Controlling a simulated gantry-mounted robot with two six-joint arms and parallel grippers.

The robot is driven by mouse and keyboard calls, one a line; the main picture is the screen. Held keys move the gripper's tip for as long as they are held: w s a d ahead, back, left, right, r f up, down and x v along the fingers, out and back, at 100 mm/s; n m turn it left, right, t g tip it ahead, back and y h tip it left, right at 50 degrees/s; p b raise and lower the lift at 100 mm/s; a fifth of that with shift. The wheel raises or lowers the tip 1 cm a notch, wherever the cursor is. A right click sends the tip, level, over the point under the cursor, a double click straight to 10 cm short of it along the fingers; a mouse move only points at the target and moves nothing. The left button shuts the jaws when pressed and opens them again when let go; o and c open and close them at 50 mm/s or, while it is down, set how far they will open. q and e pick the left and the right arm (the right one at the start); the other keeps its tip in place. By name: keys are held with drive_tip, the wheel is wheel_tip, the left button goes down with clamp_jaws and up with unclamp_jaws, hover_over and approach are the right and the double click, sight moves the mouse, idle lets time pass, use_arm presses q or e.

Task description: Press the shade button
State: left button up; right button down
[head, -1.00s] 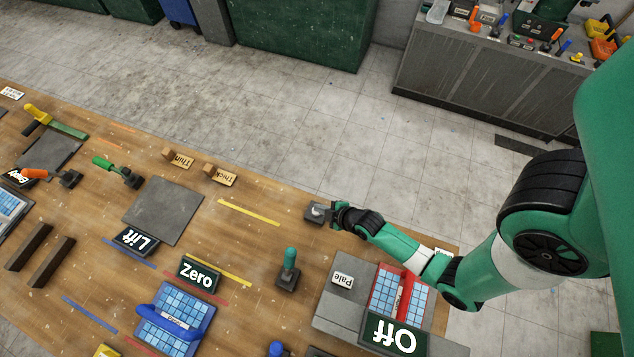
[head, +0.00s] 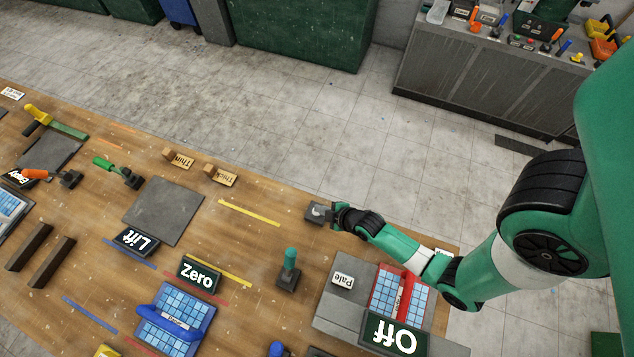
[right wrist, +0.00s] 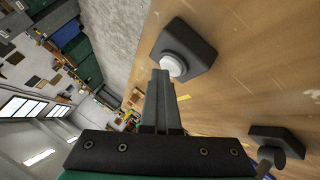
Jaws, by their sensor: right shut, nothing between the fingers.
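The button is a white round cap (right wrist: 173,64) on a dark square base (right wrist: 192,42) in the right wrist view. In the head view its grey base (head: 314,213) sits near the far edge of the wooden table, partly covered by my gripper. My right gripper (head: 336,214) is shut and empty, with its fingertips at the white cap. In the right wrist view the closed fingers (right wrist: 162,78) reach the cap's edge; I cannot tell whether the cap is pushed down. A label naming the button is not readable. My left gripper is out of view.
A teal-handled lever (head: 290,262) stands nearer on the table. A grey platform (head: 335,305) holds a red-handled tile sheet (head: 415,303), a "Pale" tag (head: 343,279) and an "Off" sign (head: 395,334). A yellow strip (head: 249,212) lies left of the button, with bare wood around it.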

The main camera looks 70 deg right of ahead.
drive_tip(key=shift+r+p, duration=3.05)
drive_tip(key=shift+r, duration=0.05)
drive_tip(key=shift+f, duration=0.1)
